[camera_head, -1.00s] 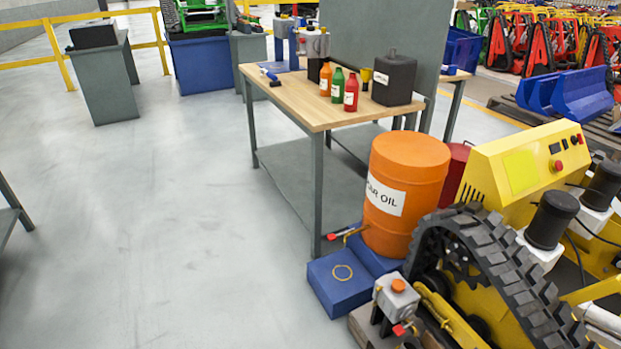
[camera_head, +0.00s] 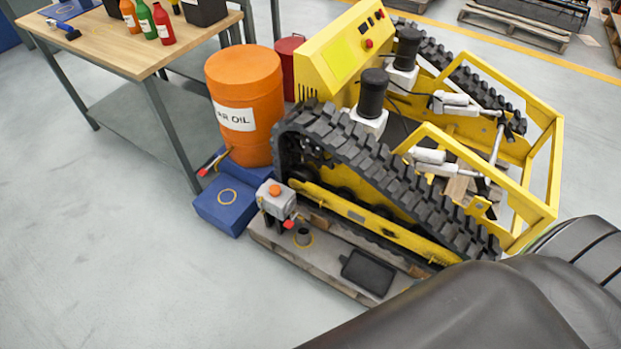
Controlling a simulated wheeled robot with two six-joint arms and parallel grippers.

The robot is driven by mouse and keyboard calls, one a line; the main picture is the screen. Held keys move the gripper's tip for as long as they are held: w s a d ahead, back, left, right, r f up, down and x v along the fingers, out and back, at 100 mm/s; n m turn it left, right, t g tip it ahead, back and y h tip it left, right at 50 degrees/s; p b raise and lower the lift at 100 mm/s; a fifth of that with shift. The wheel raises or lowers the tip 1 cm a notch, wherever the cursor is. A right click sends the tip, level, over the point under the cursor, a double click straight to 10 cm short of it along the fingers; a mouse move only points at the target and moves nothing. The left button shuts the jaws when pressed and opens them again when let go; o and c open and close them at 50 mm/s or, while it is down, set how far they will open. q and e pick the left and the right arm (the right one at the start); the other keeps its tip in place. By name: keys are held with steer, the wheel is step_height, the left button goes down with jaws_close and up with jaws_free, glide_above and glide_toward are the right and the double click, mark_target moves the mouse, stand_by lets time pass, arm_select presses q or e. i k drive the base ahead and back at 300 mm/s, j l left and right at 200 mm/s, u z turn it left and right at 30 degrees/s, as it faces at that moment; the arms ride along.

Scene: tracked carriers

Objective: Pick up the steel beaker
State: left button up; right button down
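Neither of my grippers is in view. A large dark shape fills the bottom right corner and looks like part of my own arm.
The yellow tracked carrier (camera_head: 345,50) stands behind the pallet (camera_head: 300,262). A black tray (camera_head: 368,273) lies to the cup's right. A blue block (camera_head: 226,206), an orange oil drum (camera_head: 243,95) and a wooden-topped table (camera_head: 110,45) stand to the left. The floor at lower left is clear.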

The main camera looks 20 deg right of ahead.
mark_target(303, 230)
steer(key=z, duration=0.7)
